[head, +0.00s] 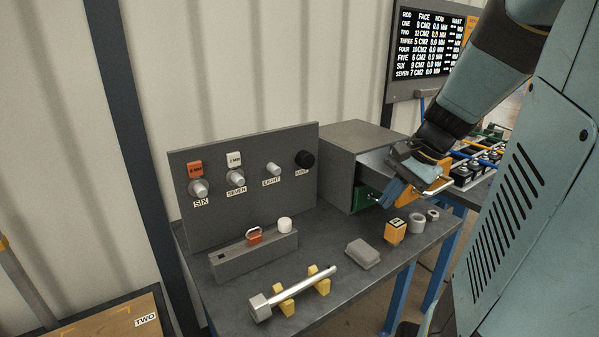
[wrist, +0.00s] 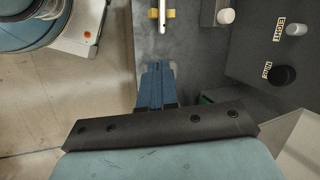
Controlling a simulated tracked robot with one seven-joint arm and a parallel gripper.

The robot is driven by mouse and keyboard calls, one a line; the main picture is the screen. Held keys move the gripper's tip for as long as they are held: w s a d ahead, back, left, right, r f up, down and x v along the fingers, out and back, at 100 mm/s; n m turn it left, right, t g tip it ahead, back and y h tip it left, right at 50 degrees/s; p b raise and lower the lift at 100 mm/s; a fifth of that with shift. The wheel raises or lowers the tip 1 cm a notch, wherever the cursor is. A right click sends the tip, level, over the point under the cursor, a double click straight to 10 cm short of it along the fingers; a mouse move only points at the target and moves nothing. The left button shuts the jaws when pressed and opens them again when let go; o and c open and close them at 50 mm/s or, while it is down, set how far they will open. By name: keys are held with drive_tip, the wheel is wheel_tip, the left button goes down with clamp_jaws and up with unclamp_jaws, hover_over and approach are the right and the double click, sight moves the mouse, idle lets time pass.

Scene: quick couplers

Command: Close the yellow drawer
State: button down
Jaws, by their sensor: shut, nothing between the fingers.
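The grey cabinet (head: 337,164) stands at the back right of the bench. Its upper drawer is pulled out to the right; its pale side (head: 378,160) shows. The yellow drawer front (head: 440,184) shows past my gripper, which hides part of it. My gripper (head: 388,200) is shut and empty, its blue fingers pointing down in front of the cabinet, close to the yellow front; I cannot tell if they touch. A green drawer front (head: 364,197) sits lower in the cabinet. In the wrist view the shut fingers (wrist: 156,88) point toward the bench, and a bit of green shows beside them.
A metal rod (head: 300,293) rests on yellow supports. A panel with knobs (head: 246,180) stands left of the cabinet. A rack (head: 480,160) is behind.

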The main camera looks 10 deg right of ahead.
drive_tip(key=w+d+f+m+t+y, duration=0.2)
drive_tip(key=w+d+f+m+y, duration=0.1)
drive_tip(key=d+m, duration=0.4)
drive_tip(key=m+t+h, duration=0.1)
drive_tip(key=m+t, duration=0.9)
drive_tip(key=m, duration=0.3)
approach(434, 194)
drive_tip(key=x, duration=0.7)
drive_tip(key=shift+f+m, duration=0.1)
drive_tip(key=shift+m, duration=0.2)
